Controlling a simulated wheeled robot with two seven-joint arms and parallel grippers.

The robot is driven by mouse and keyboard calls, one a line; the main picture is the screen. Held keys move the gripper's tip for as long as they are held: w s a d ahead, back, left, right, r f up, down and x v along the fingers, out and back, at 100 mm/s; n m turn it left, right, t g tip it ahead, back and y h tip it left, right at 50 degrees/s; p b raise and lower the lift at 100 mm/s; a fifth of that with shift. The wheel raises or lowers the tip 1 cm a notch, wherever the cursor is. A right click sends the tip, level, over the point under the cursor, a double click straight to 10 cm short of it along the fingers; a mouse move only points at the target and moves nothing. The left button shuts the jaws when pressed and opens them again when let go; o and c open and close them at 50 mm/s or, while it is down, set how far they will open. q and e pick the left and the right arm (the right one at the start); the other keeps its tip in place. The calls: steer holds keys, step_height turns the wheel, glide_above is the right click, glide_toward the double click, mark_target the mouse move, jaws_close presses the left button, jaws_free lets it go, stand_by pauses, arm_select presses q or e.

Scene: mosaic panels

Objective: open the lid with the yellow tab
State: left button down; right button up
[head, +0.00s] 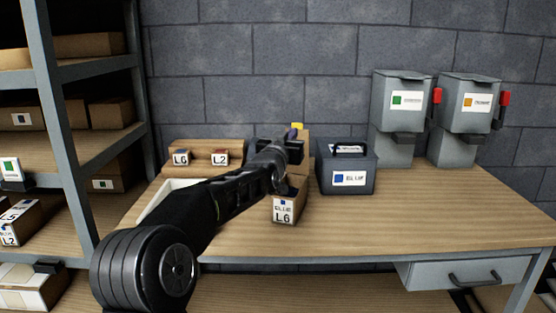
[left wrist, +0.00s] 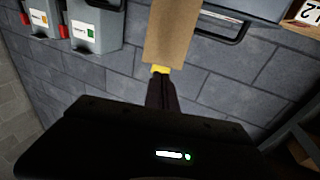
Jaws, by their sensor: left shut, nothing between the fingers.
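A small cardboard box labelled L6 (head: 285,210) stands on the table. A brown lid panel (head: 304,146) rises behind my left gripper and looks upright, with the yellow tab (head: 297,126) at its top. In the left wrist view the brown panel (left wrist: 172,32) ends at the yellow tab (left wrist: 160,69), right by the fingertips. My left gripper (head: 294,133) is shut and empty, close to the tab; its shut fingers also show in the left wrist view (left wrist: 160,80). I cannot tell whether they touch it. My arm hides the lid's hinge and part of the box. My right gripper is not in view.
A dark grey toolbox (head: 346,178) with a handle stands just right of the box. Wooden bins labelled L6 and L2 (head: 200,150) and a white tray (head: 163,205) are to the left. Two grey dispensers (head: 398,118) stand at the back right. The right tabletop (head: 450,215) is clear.

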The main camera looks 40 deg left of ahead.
arm_select(q)
steer(key=r+b+v, duration=0.1)
steer(key=v, duration=0.9)
steer(key=shift+s+f, duration=0.2)
steer(key=shift+f, duration=0.3)
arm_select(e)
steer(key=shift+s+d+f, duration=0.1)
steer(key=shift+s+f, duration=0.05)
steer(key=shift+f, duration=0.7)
arm_select(q)
steer(key=shift+d, duration=0.15)
